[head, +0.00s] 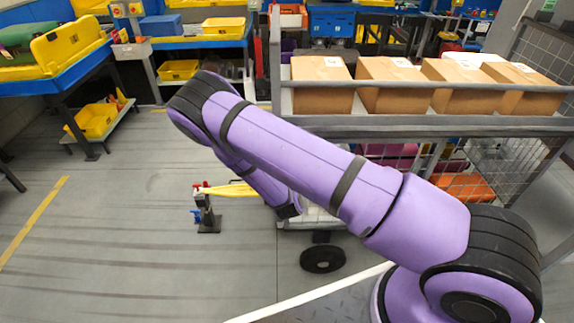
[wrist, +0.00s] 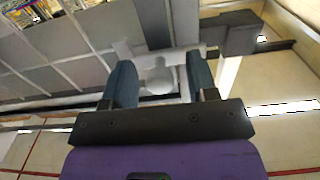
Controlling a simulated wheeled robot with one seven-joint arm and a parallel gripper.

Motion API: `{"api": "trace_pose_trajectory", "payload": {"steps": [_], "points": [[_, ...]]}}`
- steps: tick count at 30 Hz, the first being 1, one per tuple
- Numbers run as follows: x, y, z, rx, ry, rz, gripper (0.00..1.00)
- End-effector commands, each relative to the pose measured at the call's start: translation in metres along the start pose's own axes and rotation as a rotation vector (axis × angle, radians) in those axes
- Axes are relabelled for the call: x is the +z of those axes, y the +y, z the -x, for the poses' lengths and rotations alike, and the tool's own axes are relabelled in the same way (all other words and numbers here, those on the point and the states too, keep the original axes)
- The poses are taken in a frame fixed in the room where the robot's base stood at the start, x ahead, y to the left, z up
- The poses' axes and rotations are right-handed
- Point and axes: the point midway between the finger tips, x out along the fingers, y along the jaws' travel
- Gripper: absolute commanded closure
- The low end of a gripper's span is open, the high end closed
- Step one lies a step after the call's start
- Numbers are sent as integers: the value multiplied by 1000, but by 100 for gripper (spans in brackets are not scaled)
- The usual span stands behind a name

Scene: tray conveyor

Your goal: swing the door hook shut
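In the wrist view my gripper (wrist: 161,82) has its two blue-grey fingers apart. A pale grey rounded knob (wrist: 159,78) on a light grey bar shows between or just beyond them; I cannot tell whether a finger touches it. It may be part of the door hook, but I cannot be sure. A dark grey block (wrist: 238,33) with a bar stands to its right. In the head view my arm reaches left, then folds down beside the cart. My gripper's fingers and any door hook are hidden there.
A cart (head: 430,127) with grey rails and mesh sides carries several cardboard boxes (head: 395,85). A yellow bar (head: 228,190) runs low from a small dark stand (head: 207,215) towards the cart. The floor to the left is clear. Shelves with bins stand behind.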

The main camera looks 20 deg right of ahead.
Motion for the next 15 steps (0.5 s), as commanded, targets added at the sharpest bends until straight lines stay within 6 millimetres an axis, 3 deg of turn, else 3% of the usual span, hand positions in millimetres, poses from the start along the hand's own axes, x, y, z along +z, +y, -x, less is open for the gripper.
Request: {"api": "trace_pose_trajectory", "payload": {"steps": [8,15], "points": [[0,0,11,0,0,0,47],[0,0,53,-1,-2,2,47]]}}
